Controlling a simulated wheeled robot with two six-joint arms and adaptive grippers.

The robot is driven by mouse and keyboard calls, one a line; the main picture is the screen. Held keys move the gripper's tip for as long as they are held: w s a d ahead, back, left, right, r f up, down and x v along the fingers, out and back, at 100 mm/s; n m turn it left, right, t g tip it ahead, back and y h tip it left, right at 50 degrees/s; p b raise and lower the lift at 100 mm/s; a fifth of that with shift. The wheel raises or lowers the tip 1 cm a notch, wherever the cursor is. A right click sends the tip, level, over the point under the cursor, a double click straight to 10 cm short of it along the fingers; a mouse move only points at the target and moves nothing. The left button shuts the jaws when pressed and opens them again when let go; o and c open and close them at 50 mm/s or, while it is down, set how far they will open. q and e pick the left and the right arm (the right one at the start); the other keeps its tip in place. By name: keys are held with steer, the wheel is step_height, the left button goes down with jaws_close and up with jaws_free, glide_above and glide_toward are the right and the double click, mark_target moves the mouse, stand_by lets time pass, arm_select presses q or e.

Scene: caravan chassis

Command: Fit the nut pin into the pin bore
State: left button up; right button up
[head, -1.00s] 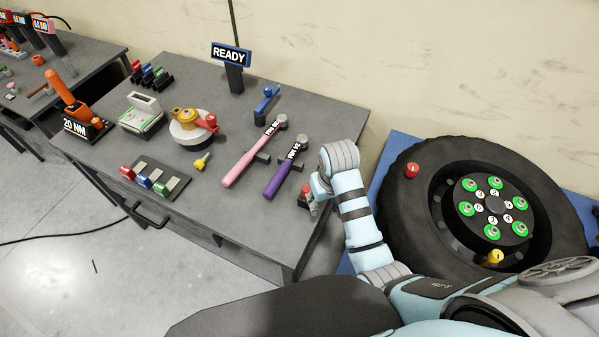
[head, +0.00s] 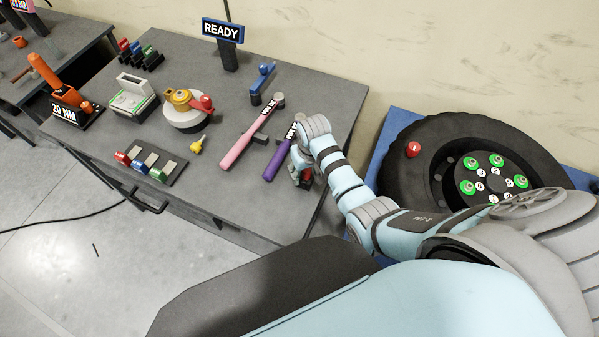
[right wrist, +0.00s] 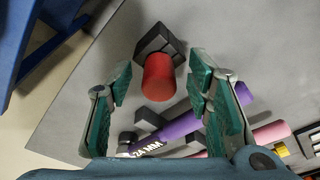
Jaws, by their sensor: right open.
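A red cylinder (right wrist: 158,77) stands in a black holder (right wrist: 172,41) at the table edge; I cannot tell if it is the nut pin. In the right wrist view it lies between and just beyond the fingers of my right gripper (right wrist: 160,88), which is open, apart from it and empty. In the head view my right gripper (head: 302,168) is beside the purple wrench and mostly hides the red cylinder. I cannot make out a pin bore; the wheel hub (head: 487,178) shows green-ringed nuts and numbered white spots. My left gripper is not in view.
The purple wrench (head: 280,160) and pink wrench (head: 246,140) lie close left of my right gripper. A tyre (head: 405,177) with a red knob (head: 413,149) is at right, partly hidden by my arm. The table (head: 220,185) has clear front space.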

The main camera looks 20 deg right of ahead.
steer(key=shift+s+d, duration=0.1)
steer(key=shift+c, duration=0.2)
jaws_close()
